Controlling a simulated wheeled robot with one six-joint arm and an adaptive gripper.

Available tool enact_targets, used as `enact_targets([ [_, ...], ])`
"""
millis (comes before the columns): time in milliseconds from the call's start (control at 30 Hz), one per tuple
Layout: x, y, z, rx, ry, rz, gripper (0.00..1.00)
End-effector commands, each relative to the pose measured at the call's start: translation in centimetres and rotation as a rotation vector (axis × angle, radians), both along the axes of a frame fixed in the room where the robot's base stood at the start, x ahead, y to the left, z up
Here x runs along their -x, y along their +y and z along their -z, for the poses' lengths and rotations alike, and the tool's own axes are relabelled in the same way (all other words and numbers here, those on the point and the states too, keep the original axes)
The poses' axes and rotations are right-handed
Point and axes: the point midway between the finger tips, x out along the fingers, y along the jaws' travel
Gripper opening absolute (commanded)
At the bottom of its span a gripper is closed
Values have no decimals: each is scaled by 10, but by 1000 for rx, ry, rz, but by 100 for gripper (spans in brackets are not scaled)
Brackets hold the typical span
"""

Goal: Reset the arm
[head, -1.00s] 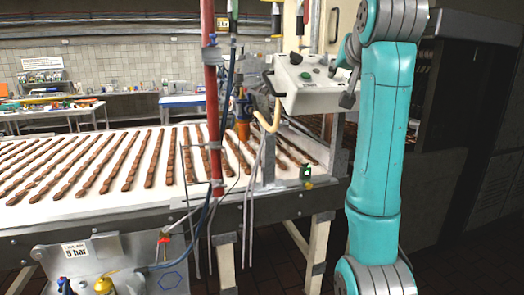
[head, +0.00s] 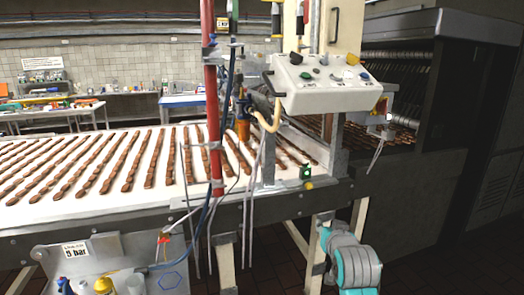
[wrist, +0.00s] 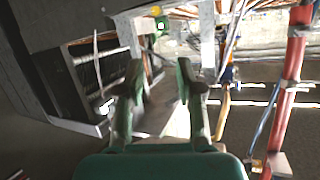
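My gripper (wrist: 160,88) shows in the wrist view with its two fingers apart and nothing between them. In the head view only a turquoise and grey part of my arm (head: 350,262) shows at the bottom right, low in front of the conveyor frame. The gripper itself is not visible in the head view. The wrist view looks turned over and partly blurred, with the conveyor frame and a green-lit button (wrist: 160,24) near its top.
A conveyor (head: 190,205) carries rows of brown bars. A control box (head: 325,85) stands above its right end. A red post (head: 212,120) with hoses rises in front. A dark machine (head: 400,85) stands at the right, with open floor (head: 440,265) before it.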

Motion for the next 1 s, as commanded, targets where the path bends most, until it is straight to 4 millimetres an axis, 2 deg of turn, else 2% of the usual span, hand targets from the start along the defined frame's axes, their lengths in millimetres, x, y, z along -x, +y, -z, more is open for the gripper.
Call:
enact_targets([
  [33,11,0,24,4,6,-3,36],
  [200,47,0,82,17,1,-14,36],
  [500,127,-1,167,41,-9,-31,36],
  [733,199,-1,213,58,-17,-44,36],
  [1000,289,-2,248,75,-26,-55,36],
])
